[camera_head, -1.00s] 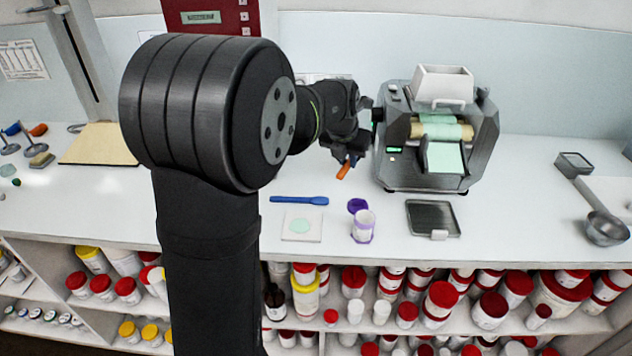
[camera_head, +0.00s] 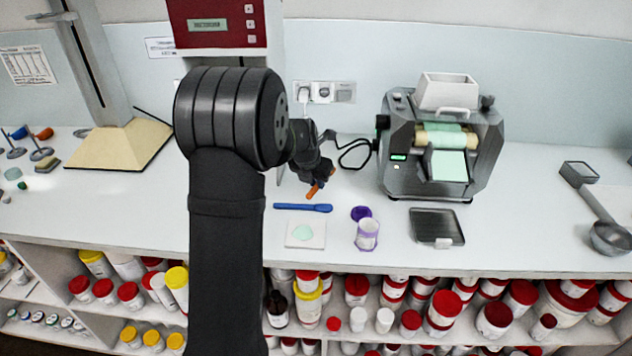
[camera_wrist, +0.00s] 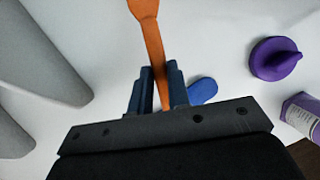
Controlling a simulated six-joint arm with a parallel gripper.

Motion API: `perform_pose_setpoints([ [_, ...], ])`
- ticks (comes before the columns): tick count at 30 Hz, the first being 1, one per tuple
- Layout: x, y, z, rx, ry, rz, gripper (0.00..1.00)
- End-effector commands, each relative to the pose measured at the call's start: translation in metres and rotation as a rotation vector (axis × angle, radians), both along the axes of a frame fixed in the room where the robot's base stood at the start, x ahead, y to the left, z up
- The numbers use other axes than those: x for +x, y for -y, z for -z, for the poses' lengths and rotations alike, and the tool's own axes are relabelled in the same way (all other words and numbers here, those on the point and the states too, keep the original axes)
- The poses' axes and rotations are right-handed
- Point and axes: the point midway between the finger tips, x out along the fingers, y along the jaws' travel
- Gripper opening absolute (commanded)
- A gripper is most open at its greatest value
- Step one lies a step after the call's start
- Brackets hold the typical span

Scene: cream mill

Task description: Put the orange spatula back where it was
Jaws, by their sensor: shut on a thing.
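The orange spatula (camera_head: 313,191) is held in my gripper (camera_head: 323,178), just above the bench behind the blue spatula. In the wrist view the orange spatula (camera_wrist: 150,40) stands out between the two dark blue fingers of my gripper (camera_wrist: 158,85), its wider end pointing away from me. The fingers are shut on its narrow part. The blue spatula (camera_head: 302,207) lies on the bench, and part of it shows in the wrist view (camera_wrist: 203,90) beside the fingers.
A white tile (camera_head: 304,233) with a pale green patch lies in front. A purple-rimmed jar (camera_head: 367,235) stands beside its purple lid (camera_head: 361,213). The grey roller mill (camera_head: 440,150) and a dark tray (camera_head: 436,227) are to the right.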

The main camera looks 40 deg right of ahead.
Motion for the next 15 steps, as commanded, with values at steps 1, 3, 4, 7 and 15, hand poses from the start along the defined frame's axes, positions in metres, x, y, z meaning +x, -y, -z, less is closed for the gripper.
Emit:
perform_pose_setpoints([
  [1,-0.0001,0.0001,0.0028,0.0,0.0,0.0,0.0],
  [3,0.0,0.0003,0.0027,-0.001,0.0,0.0,0.0],
  [4,0.0,0.0002,0.0025,-0.001,0.0,0.0,0.0],
  [7,0.0,0.0002,0.0025,-0.001,0.0,0.0,0.0],
  [15,-0.0002,0.0,0.0102,0.0,0.0,0.0,0.0],
])
